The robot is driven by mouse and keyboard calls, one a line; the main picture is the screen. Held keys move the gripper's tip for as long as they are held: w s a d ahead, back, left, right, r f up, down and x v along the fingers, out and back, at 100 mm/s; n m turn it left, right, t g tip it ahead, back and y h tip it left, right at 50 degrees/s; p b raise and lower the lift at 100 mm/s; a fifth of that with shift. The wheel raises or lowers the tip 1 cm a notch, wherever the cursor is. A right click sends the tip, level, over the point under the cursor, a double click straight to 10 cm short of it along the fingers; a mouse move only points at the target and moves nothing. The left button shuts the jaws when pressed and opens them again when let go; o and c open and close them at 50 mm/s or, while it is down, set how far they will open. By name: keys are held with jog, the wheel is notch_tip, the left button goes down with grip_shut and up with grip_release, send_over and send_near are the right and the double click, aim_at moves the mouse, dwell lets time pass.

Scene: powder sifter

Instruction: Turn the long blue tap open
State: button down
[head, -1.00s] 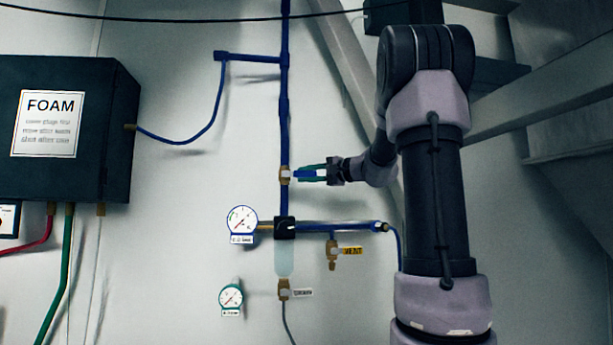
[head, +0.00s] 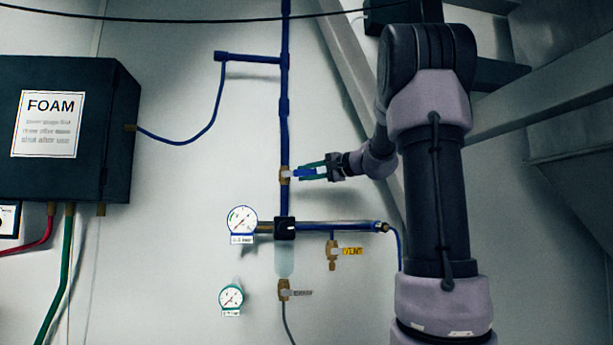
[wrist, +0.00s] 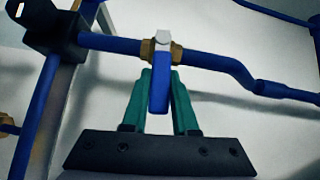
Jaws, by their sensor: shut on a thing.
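The long blue tap's handle (head: 303,174) juts to the right from a brass valve body (head: 285,175) on the vertical blue pipe. It points almost straight out from the pipe, its outer end tilted slightly up. In the wrist view the blue handle (wrist: 159,92) stands across the pipe, with its pale root at the brass valve (wrist: 148,50). My gripper (head: 308,171) reaches in from the right with green fingers shut on the handle. In the wrist view my gripper (wrist: 160,80) has one finger on each side of it; the fingers partly hide it in the head view.
Below are a horizontal blue pipe (head: 340,226), a white gauge (head: 242,219), a small brass vent valve (head: 332,257) and a green-rimmed gauge (head: 231,297). The dark FOAM box (head: 105,130) is at left. A slanting grey beam (head: 345,70) rises behind my arm.

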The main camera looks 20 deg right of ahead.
jog(key=shift+a+r+n+g+h, duration=0.25)
jog(key=shift+r+n+g+h, duration=0.7)
jog(key=shift+n, duration=0.25)
jog(key=shift+w+a+r+n+g+h, duration=0.1)
jog(key=shift+a+r+n+g+h, duration=0.3)
jog(key=shift+r+n+h, duration=0.3)
jog(key=c, duration=0.7)
grip_release()
jog(key=v, duration=1)
jog(key=shift+s+d+r, duration=0.15)
jog(key=shift+s+r, duration=0.1)
jog(key=shift+s, duration=0.05)
